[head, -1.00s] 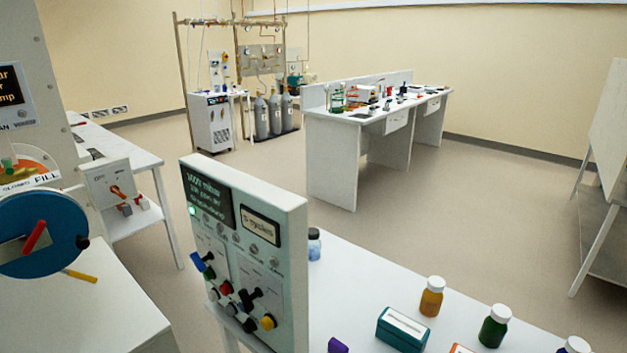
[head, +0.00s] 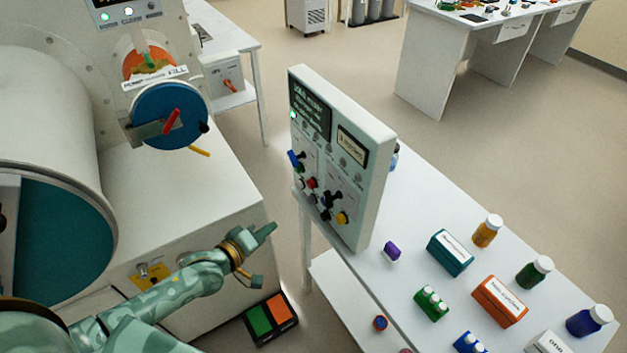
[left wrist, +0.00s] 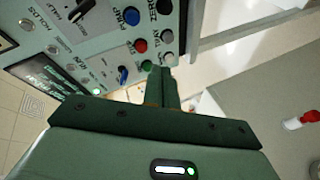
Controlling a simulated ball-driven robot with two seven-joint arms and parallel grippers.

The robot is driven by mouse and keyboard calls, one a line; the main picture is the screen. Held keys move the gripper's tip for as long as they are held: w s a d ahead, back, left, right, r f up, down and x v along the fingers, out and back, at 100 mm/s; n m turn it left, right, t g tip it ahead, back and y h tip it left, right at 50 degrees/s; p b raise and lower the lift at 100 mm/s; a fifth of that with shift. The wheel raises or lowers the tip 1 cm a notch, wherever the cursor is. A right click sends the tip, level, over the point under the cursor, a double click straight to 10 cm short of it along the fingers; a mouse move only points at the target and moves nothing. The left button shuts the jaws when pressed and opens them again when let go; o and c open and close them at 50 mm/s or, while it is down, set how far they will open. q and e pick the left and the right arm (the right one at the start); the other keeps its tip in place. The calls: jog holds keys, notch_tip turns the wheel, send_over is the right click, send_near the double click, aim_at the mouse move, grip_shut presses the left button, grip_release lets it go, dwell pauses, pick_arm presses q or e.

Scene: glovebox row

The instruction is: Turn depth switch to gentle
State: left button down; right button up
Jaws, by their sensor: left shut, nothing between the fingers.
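The control panel (head: 345,150) stands upright on the white bench, with a dark display and rows of knobs and buttons. A blue switch (head: 295,160) sits at its left edge and a black switch (head: 331,201) lower right; I cannot read which one is the depth switch. In the left wrist view the blue switch (left wrist: 123,75) and a black-handled switch (left wrist: 82,9) show, with a red button (left wrist: 140,46) and others. My left gripper (head: 270,229) is shut and empty, left of the panel and apart from it. Its fingers (left wrist: 163,78) point towards the panel's button edge. My right gripper is out of view.
The white bench (head: 430,190) right of the panel holds bottles and boxes. A machine with a blue round door (head: 168,115) and red handle stands left. A green and orange pedal (head: 270,318) lies below my arm. Floor shows between machine and bench.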

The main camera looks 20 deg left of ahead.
aim_at(328, 200)
pick_arm(q)
jog(key=w+d+r+n+t+h, duration=0.1)
jog(key=d+r+n+t+h, duration=0.15)
jog(key=r+n, duration=0.5)
jog(key=w+d, duration=0.7)
jog(key=shift+f+n+y, duration=0.3)
jog(key=shift+n+y, duration=0.15)
jog(key=shift+g, duration=0.25)
